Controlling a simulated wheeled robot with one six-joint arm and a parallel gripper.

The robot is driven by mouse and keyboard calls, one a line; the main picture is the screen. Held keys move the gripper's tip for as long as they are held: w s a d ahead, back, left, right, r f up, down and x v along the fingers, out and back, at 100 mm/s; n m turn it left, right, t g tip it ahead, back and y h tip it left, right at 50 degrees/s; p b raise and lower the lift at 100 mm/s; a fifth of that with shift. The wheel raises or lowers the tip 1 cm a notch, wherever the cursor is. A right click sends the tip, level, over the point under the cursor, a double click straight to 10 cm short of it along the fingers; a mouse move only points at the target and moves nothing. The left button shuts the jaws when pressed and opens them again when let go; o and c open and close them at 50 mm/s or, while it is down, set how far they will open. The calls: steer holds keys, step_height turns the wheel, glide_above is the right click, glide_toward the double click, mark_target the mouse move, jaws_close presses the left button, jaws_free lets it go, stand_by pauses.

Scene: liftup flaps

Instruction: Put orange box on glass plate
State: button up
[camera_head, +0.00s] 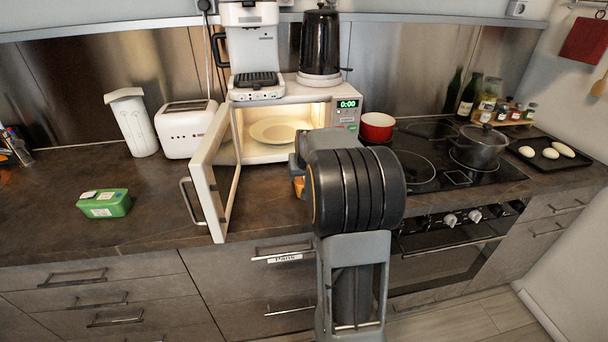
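The glass plate (272,134) is a pale round plate inside the lit, open microwave (303,99). My arm stands in front of the microwave's right side, and its thick dark link hides most of my gripper (297,170). The visible part of the gripper is at the front right of the microwave opening. A small orange patch (298,186) shows at the gripper. It may be part of the orange box, but most of it is hidden and I cannot tell whether it is held. No whole orange box is in view.
The microwave door (213,172) stands open toward me on the left. A green box (104,203) lies on the left counter, near a toaster (186,130). A red pot (376,127) and a grey pot (479,148) are on the right. A coffee machine (252,55) and kettle (320,45) stand on the microwave.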

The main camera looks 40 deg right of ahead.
steer(key=shift+f, duration=0.1)
steer(key=o, duration=0.8)
steer(key=shift+f, duration=0.1)
steer(key=o, duration=0.4)
